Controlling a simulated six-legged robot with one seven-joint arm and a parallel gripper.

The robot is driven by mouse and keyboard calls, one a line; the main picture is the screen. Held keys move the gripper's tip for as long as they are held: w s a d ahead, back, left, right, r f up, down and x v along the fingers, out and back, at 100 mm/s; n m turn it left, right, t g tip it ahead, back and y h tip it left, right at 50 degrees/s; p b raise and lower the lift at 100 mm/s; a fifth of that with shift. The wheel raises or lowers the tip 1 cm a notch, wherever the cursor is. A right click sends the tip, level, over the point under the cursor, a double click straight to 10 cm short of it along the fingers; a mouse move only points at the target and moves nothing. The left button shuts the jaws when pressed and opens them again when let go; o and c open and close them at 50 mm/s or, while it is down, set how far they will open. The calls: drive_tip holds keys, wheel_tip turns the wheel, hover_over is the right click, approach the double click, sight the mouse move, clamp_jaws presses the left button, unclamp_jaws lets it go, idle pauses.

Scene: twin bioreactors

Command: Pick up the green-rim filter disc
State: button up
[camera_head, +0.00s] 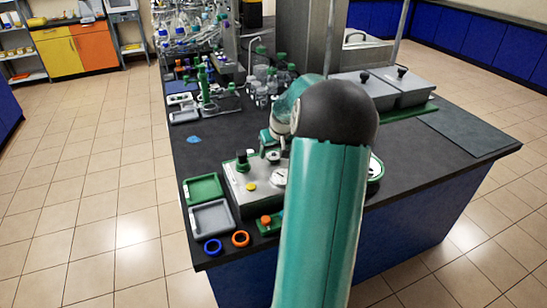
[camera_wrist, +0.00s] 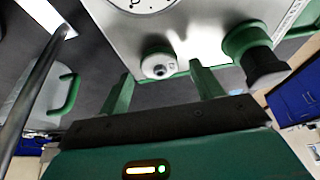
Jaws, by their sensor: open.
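I cannot make out the green-rim filter disc for certain. A pale, green-edged round thing (camera_head: 376,169) shows partly behind my arm in the head view; I cannot tell whether it is the disc. In the wrist view my gripper (camera_wrist: 161,72) is open, its two green fingers apart with nothing held. A white round knob on the grey instrument box (camera_wrist: 195,30) shows between the fingertips; I cannot tell if they touch it. In the head view my arm hides part of the bench and most of the gripper.
The box (camera_head: 247,198) carries a green-and-black knob (camera_head: 242,161). To its left lie a green tray (camera_head: 190,201) and a grey tray (camera_head: 211,216).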

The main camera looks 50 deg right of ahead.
drive_tip(key=shift+w+d+f, duration=0.1)
drive_tip(key=shift+w+f, duration=0.05)
drive_tip(key=shift+f, duration=0.3)
drive_tip(key=shift+c, duration=0.3)
drive_tip(key=c, duration=0.9)
